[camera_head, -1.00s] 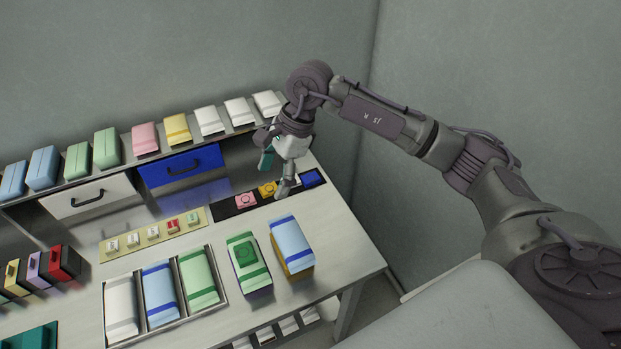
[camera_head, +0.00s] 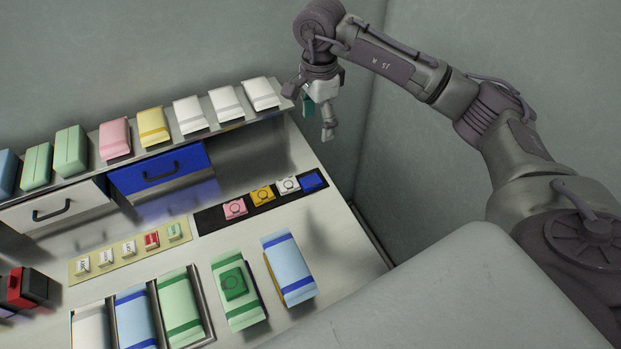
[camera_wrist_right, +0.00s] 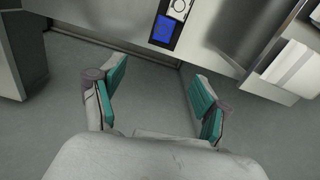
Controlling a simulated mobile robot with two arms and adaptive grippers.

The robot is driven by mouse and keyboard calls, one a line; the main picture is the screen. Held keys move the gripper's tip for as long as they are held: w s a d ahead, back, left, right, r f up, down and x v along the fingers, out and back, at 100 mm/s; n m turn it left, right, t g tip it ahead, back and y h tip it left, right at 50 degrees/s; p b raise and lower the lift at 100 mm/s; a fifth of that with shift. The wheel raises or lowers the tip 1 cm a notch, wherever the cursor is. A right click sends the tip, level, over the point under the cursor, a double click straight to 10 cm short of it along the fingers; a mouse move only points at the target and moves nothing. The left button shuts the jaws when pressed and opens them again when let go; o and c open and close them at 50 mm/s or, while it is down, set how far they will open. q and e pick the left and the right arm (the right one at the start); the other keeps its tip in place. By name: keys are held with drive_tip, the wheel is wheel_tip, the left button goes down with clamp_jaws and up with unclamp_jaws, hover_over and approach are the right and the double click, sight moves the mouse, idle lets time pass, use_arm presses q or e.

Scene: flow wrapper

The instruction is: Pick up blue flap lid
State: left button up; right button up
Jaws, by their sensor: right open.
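The blue flap lid (camera_head: 312,181) is a small blue square at the right end of a black strip (camera_head: 209,220) on the table. It also shows in the right wrist view (camera_wrist_right: 163,30), near the top, beside a white lid. My right gripper (camera_head: 319,120) hangs above and behind the strip's right end, apart from the lid. In the wrist view its teal-padded fingers (camera_wrist_right: 160,78) are spread, with bare floor between them. My left gripper is out of view.
White (camera_head: 287,185), yellow (camera_head: 262,195) and pink (camera_head: 235,208) lids share the strip. A shelf (camera_head: 227,126) with several packs runs along the back.

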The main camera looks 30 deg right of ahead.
drive_tip(key=b, duration=0.3)
hover_over(314, 179)
wheel_tip(314, 179, down, 4)
drive_tip(key=f, duration=0.9)
drive_tip(key=shift+s+d, duration=0.1)
drive_tip(key=shift+d, duration=0.15)
drive_tip(key=shift+f, duration=0.55)
drive_tip(key=shift+a+f+p, duration=0.1)
drive_tip(key=shift+f+p, duration=0.2)
drive_tip(key=shift+f, duration=0.1)
wheel_tip(314, 179, down, 4)
drive_tip(key=shift+a+f+p, duration=0.1)
drive_tip(key=shift+f+p, duration=0.05)
drive_tip(key=shift+p, duration=0.45)
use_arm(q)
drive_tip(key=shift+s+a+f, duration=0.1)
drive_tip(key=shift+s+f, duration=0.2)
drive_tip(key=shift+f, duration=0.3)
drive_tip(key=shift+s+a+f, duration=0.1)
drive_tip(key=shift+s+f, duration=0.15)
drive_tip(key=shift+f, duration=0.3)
use_arm(e)
drive_tip(key=shift+c, duration=0.3)
drive_tip(key=c, duration=0.7)
